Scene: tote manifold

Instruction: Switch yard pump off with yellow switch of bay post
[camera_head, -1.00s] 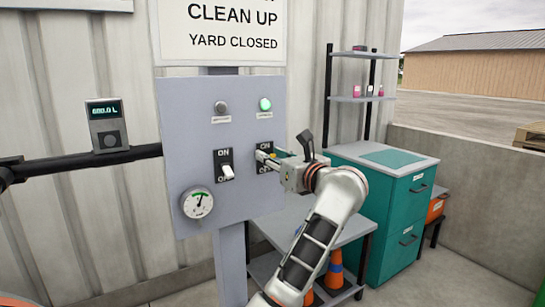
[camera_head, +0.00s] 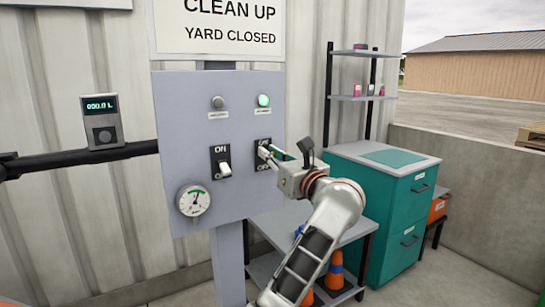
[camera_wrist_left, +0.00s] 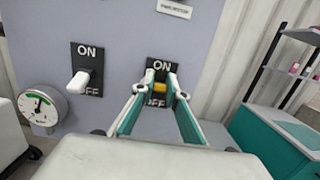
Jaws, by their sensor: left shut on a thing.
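The grey bay post panel (camera_head: 170,130) carries two ON/OFF switches. The yellow switch (camera_wrist_left: 157,89) is the right one in the left wrist view, between its ON and OFF marks. My left gripper (camera_head: 268,154) is at this switch, and its fingertips (camera_wrist_left: 159,82) close around the yellow lever from both sides. In the head view the fingers hide most of the lever. The white switch (camera_head: 224,168) is to the left, its lever pointing down; it also shows in the left wrist view (camera_wrist_left: 77,86). My right gripper is not in view.
The green lamp (camera_head: 263,100) above the right switch is lit; the left lamp (camera_head: 218,102) is grey. A gauge (camera_head: 193,200) sits low on the panel. A meter (camera_head: 103,122) stands on a black pipe. A teal cabinet (camera_head: 385,205) and an orange cone (camera_head: 335,270) are right.

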